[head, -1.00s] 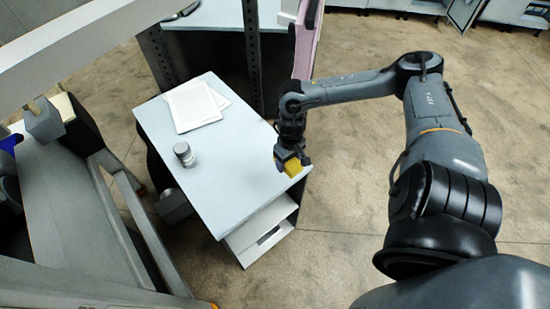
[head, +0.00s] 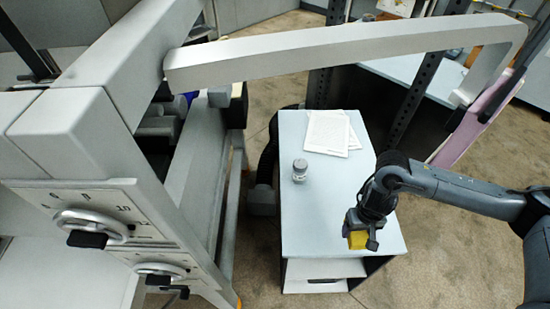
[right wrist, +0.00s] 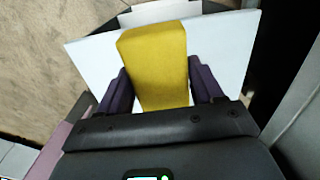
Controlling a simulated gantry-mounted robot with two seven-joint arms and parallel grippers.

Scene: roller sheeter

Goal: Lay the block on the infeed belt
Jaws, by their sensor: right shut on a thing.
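A yellow block (head: 357,240) is held in my right gripper (head: 360,228), over the near right corner of the small table. In the right wrist view the yellow block (right wrist: 155,65) stands between the two dark fingers of the right gripper (right wrist: 160,90), which are shut on its sides. White surface shows behind it. I cannot tell the gap between block and tabletop. The sheeter (head: 120,190) fills the left of the head view. Its infeed belt cannot be made out clearly. My left gripper is not in view.
The small table (head: 325,215) bears a grey jar (head: 299,170) and white papers (head: 328,130). A long pale bar (head: 330,52) crosses the top of the head view. Dark posts and a pink panel (head: 485,110) stand behind.

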